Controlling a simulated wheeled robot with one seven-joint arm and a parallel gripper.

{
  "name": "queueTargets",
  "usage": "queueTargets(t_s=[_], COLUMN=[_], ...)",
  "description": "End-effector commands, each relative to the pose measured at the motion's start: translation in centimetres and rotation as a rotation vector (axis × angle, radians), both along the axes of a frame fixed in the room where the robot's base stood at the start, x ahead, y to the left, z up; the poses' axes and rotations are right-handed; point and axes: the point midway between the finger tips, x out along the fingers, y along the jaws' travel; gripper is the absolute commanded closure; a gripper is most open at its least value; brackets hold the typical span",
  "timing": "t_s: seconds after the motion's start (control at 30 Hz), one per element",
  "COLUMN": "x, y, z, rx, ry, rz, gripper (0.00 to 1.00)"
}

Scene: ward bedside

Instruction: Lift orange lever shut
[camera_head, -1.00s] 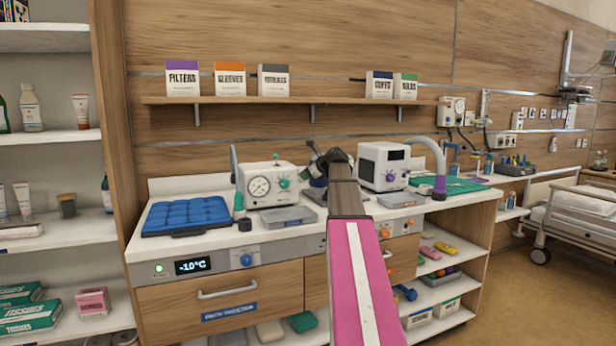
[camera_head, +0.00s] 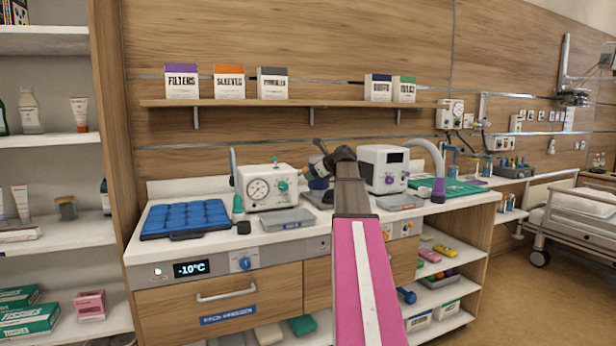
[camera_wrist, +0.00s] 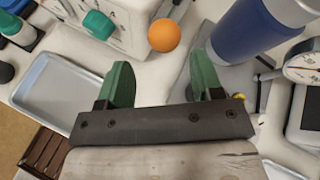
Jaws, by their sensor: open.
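An orange round knob (camera_wrist: 164,35), which looks like the end of the orange lever, shows in the wrist view. It is just beyond the gap between my fingertips, and its shaft cannot be made out. My gripper (camera_wrist: 160,78) has two green fingers spread apart, with nothing between them. A blue cylinder (camera_wrist: 248,30) stands to the right of the knob, behind the right finger. In the head view my arm hides much of this spot, and the orange knob cannot be made out there.
A white gauge unit (camera_head: 266,187) with a teal knob stands left of my arm, with a grey tray (camera_head: 287,219) in front. A white device (camera_head: 383,168) with a hose stands right. A blue padded mat (camera_head: 185,217) lies at the counter's left end.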

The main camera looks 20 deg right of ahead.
Motion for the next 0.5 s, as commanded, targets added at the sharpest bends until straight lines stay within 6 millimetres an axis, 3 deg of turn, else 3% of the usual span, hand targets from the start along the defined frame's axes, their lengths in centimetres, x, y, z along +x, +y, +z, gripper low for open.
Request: queueTargets(t_s=[0.2, 0.5], x=[-3.4, -5.0], y=[-1.4, -2.1], z=[1.7, 2.7], rx=[0.000, 0.000], ry=[0.000, 0.000], rz=[-0.001, 0.001], gripper=[0.40, 0.40])
